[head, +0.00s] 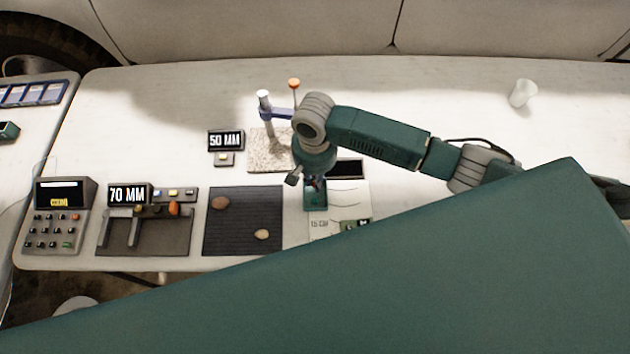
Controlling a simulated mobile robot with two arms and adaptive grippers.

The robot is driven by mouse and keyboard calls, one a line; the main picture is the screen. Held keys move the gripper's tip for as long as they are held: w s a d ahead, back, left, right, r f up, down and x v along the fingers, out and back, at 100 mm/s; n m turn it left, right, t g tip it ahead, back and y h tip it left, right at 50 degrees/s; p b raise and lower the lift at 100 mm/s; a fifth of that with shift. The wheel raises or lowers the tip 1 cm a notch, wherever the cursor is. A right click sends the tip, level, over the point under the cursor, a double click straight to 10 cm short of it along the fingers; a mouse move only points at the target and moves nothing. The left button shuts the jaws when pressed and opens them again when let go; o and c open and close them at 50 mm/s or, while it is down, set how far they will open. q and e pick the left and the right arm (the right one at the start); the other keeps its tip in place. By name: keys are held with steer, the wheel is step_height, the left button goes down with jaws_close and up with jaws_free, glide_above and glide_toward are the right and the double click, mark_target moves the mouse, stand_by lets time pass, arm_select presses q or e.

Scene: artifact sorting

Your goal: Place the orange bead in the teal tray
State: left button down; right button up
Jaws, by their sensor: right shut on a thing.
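My right gripper (316,184) points down over the small teal tray (315,207), right of the dark mat. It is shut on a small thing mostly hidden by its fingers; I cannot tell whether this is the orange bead. A small orange, rounded piece (173,208) stands at the 70 MM gauge (130,194); I cannot tell whether it is a bead or part of the gauge. My left gripper is not in view.
A stand with a post (266,115) and orange-topped rod rises behind my right gripper. The dark mat (242,212) holds two tan pieces. A keypad device (60,215) stands at left. A white cup (522,93) stands at back right; the table around it is clear.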

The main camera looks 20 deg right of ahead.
steer(key=shift+f, duration=0.95)
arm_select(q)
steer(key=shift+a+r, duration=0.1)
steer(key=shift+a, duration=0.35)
arm_select(e)
steer(key=shift+f, duration=0.1)
steer(key=o, duration=0.5)
steer(key=shift+c, duration=0.2)
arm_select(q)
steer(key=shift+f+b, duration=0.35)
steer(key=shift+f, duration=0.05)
arm_select(e)
step_height(320, 180, up, 12)
